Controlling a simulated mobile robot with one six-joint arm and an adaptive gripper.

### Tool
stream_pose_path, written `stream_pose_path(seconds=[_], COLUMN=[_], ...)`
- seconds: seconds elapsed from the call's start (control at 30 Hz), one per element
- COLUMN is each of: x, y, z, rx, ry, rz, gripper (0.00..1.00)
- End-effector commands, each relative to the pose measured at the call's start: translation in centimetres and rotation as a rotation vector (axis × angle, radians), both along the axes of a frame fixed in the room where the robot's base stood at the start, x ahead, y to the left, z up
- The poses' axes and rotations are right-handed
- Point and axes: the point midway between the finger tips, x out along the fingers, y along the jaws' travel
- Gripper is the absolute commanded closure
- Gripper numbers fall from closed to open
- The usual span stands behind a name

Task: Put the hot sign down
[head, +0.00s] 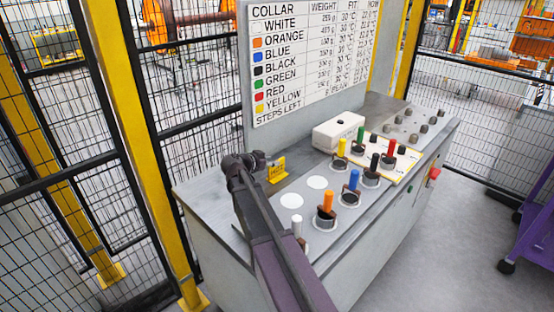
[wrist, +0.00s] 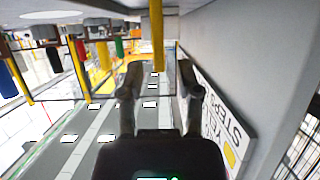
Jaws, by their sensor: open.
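The hot sign (head: 277,169) is a small yellow plate with dark lettering, too small to read. It stands upright on the grey bench top (head: 204,188), at the left end below the board. My gripper (head: 256,164) is just left of it, close to bench height. In the wrist view, which is turned nearly upside down, my open gripper (wrist: 163,80) has its two fingers apart. A narrow yellow strip, apparently the hot sign (wrist: 157,38) seen edge-on, shows in line with the gap between them. I see no finger touching it.
The collar board (head: 318,55) rises behind the sign. A white box (head: 338,132) stands to the right. Coloured pegs, including an orange one (head: 328,201) and a blue one (head: 354,180), stand in front and right. Two white discs (head: 317,182) lie nearby. Mesh fencing encloses the bench.

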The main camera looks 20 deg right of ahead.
Motion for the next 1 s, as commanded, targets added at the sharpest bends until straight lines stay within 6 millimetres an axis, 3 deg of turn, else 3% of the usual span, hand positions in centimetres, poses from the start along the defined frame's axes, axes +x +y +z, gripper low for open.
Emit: stream_pose_path(seconds=[0.3,0.5,1.0], x=[-1.8,-2.6,-3.0], y=[4.7,6.8,7.9], z=[2.4,3.2,3.5], rx=[-0.001,-0.001,0.0], ry=[0.0,-0.001,0.0], rz=[0.002,0.001,-0.001], gripper=[0.55,0.55,0.55])
